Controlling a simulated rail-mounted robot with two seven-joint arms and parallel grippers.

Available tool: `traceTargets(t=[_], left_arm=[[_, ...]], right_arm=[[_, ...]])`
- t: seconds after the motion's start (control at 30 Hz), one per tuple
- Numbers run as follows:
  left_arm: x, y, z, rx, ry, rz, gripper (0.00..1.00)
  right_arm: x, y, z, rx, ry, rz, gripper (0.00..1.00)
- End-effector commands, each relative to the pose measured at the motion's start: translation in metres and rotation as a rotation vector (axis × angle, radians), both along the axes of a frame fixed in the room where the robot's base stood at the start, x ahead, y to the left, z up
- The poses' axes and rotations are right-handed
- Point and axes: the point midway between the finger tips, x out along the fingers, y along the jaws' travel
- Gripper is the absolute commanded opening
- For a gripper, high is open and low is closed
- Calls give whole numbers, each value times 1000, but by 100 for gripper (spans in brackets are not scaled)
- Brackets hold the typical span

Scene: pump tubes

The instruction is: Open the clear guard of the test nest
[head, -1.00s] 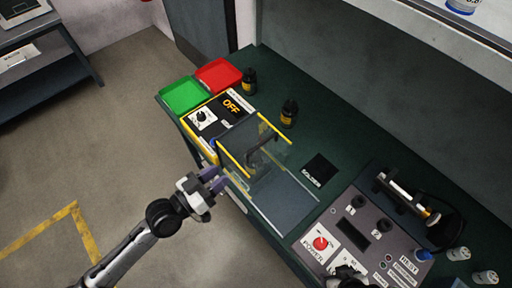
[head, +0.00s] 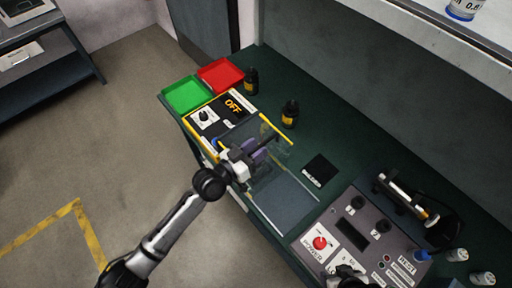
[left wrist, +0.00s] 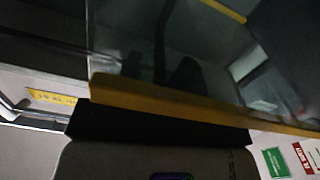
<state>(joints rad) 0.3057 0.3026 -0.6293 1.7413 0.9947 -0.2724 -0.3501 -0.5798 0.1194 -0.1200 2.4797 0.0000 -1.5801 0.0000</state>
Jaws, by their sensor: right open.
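The clear guard (head: 284,163) is a see-through panel with yellow edge strips, over the test nest (head: 283,203) on the green bench. In the left wrist view a yellow edge strip (left wrist: 200,108) crosses close in front of the camera. My left gripper (head: 257,151), with purple fingers, is at the guard beside its dark handle (head: 276,143) and covers part of the near yellow strip. I cannot tell whether the fingers hold the handle. My right gripper (head: 348,272) shows only partly at the bottom edge, by the control panel, and is open.
A box with an OFF display (head: 226,110) and knob stands left of the nest, with green (head: 187,94) and red (head: 220,73) trays behind. Two dark bottles (head: 290,114) stand at the back. A control panel (head: 352,232) with a red knob is at right.

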Motion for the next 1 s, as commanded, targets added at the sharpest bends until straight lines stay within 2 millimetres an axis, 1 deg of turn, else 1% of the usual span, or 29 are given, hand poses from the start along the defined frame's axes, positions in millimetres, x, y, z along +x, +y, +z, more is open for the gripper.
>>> traceTargets(t=[0.3, 0.37, 0.7, 1.0], left_arm=[[1, -1, 0, 0, 0, 0, 38], [1, -1, 0, 0, 0, 0, 33], [1, -1, 0, 0, 0, 0, 1], [1, -1, 0, -1, 1, 0, 0]], right_arm=[[0, 0, 0, 0, 0, 0, 63], [0, 0, 0, 0, 0, 0, 63], [0, 0, 0, 0, 0, 0, 63], [0, 0, 0, 0, 0, 0, 63]])
